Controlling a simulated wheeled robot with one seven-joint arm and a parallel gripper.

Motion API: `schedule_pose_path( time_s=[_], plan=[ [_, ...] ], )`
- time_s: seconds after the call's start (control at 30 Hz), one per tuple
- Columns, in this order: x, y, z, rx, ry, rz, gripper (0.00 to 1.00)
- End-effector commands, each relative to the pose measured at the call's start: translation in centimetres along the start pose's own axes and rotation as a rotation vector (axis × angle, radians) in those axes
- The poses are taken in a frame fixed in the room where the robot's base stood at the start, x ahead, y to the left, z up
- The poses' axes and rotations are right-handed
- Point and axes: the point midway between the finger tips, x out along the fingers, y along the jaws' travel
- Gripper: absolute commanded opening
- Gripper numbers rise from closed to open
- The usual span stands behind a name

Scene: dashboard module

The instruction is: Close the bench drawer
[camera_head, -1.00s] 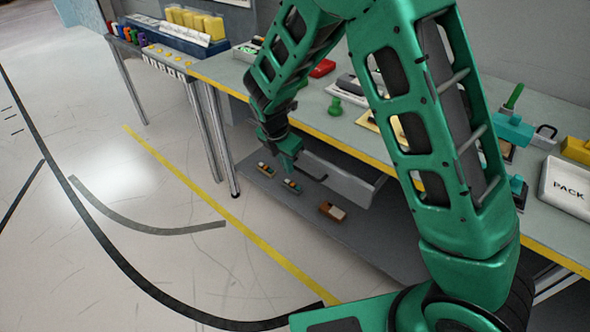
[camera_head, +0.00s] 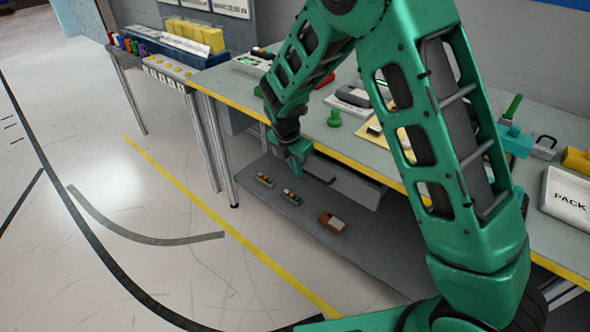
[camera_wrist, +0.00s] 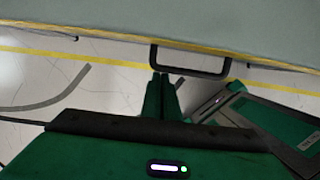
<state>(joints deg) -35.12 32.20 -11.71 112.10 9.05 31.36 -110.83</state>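The grey bench drawer (camera_head: 345,187) hangs under the bench top and still sticks out a little from the front edge in the head view. My gripper (camera_head: 297,163) is at the drawer's front, low beside the bench edge. In the wrist view a black U-shaped handle (camera_wrist: 190,73) stands out below the bench edge. The two fingers of my gripper (camera_wrist: 161,78) are close together, with their tips at the left part of the handle's bar. They look shut, with nothing seen between them. Whether they touch the handle is unclear. The drawer's inside is hidden.
The bench top (camera_head: 360,142) carries a green knob (camera_head: 334,117), a white PACK tray (camera_head: 567,192) and several tools. A low grey shelf (camera_head: 300,222) below holds several small items, including a brown block (camera_head: 332,221). The floor left of the yellow line (camera_head: 190,182) is clear.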

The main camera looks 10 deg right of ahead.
Motion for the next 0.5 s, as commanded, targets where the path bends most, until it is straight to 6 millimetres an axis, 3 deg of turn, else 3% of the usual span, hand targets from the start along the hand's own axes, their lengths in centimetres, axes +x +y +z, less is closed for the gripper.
schedule_pose_path(
  time_s=[0.07,0.3,0.5],
  plan=[
    [0.1,-0.1,0.5,0.015,-0.013,-0.002,0.00],
    [0.0,0.4,-3.1,0.006,-0.002,-0.002,0.00],
    [-4.7,0.5,-3.0,0.006,-0.002,0.003,0.00]
  ],
)
